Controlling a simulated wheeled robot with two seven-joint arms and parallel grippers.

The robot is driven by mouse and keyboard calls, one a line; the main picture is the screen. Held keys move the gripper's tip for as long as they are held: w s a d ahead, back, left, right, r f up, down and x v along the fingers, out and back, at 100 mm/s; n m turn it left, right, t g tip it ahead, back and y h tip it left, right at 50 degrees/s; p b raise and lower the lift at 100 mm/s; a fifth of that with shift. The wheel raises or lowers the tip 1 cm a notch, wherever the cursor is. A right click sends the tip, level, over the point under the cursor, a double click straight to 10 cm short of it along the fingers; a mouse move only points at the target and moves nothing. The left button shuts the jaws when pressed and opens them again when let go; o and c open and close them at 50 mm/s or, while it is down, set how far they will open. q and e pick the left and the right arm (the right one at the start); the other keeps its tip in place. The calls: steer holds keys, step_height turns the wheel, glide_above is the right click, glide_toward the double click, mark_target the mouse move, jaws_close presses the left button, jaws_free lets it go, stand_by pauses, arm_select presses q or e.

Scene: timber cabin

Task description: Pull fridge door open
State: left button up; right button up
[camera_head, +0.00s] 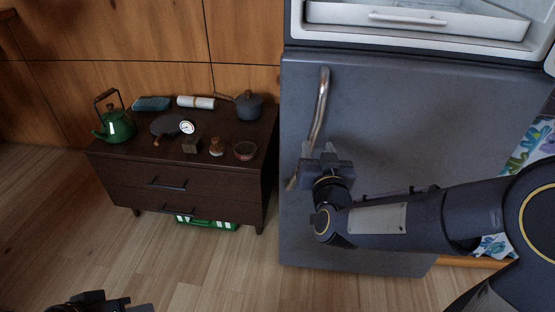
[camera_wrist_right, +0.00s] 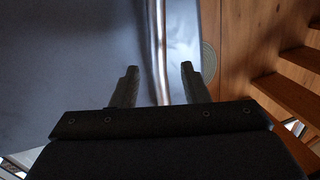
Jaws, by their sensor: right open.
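My right gripper (camera_head: 319,150) is at the handle's lower half. In the right wrist view its open fingers (camera_wrist_right: 160,82) stand one on each side of the handle (camera_wrist_right: 158,40), with gaps on both sides. My left gripper (camera_head: 105,302) shows only partly at the bottom left edge, far from the fridge; its jaw state is unclear.
Above the door is an open white compartment with a drawer (camera_head: 420,17). A dark low cabinet (camera_head: 185,170) stands left of the fridge, bearing a green kettle (camera_head: 117,126), a grey pot (camera_head: 249,106) and small items. A green crate (camera_head: 205,223) lies underneath. The wooden floor (camera_head: 215,270) in front is clear.

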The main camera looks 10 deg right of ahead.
mark_target(313, 134)
steer(key=w, duration=0.4)
steer(key=w+b, duration=0.1)
steer(key=w, duration=0.3)
steer(key=shift+d, duration=0.2)
steer(key=shift+s, duration=0.1)
jaws_close()
